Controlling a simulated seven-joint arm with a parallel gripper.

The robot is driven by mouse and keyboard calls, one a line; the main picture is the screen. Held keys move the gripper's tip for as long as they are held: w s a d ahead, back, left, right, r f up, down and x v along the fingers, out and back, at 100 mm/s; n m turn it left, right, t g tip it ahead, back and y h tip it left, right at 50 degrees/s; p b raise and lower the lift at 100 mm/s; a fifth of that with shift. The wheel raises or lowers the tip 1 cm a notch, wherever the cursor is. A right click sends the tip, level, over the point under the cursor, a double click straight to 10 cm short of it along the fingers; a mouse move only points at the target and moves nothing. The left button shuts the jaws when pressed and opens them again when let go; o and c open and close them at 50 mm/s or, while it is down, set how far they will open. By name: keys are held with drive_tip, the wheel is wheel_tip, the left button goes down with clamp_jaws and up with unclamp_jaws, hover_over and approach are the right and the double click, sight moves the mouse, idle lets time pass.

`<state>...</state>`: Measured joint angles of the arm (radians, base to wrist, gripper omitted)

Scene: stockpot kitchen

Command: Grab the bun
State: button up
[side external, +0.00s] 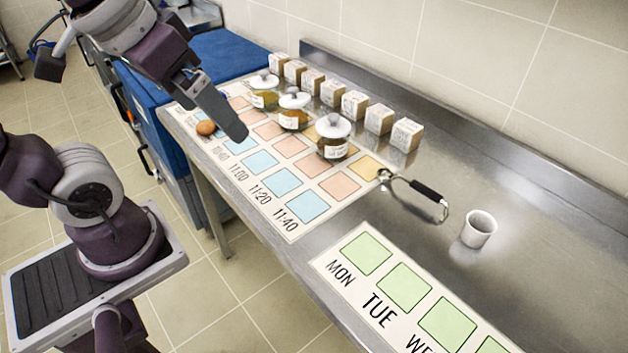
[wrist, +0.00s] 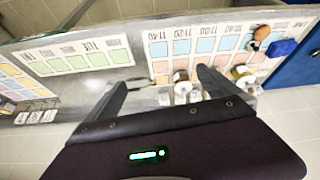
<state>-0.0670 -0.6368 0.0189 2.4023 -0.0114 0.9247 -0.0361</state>
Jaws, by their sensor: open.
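The bun (side external: 205,127) is a small, round, orange-brown thing at the far left end of the chart with blue, pink and yellow squares (side external: 285,226), near the table's front edge. In the wrist view a round orange-brown thing that looks like the bun (wrist: 262,32) shows at the upper right, outside the space between my fingers. My gripper (side external: 238,132) hangs above the chart, to the right of the bun and apart from it. In the wrist view my gripper (wrist: 162,82) has its two fingers spread wide with nothing held between them.
Three lidded jars (side external: 334,138) stand on the chart behind my gripper. Several small boxes (side external: 380,119) line the back. A black-handled tool (side external: 428,190) and a white cup (side external: 479,229) lie to the right. A chart with green squares (side external: 405,288) is at the front right.

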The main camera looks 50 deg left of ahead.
drive_tip(key=shift+s+d+f+m, duration=0.3)
drive_tip(key=shift+s, duration=0.2)
drive_tip(key=shift+s+d+f+m, duration=0.25)
drive_tip(key=shift+s+f+m, duration=0.05)
drive_tip(key=shift+s, duration=0.2)
drive_tip(key=shift+c, duration=0.7)
drive_tip(key=shift+s+d+f, duration=0.1)
drive_tip(key=shift+s+f, duration=0.1)
drive_tip(key=shift+s, duration=0.1)
drive_tip(key=c, duration=0.7)
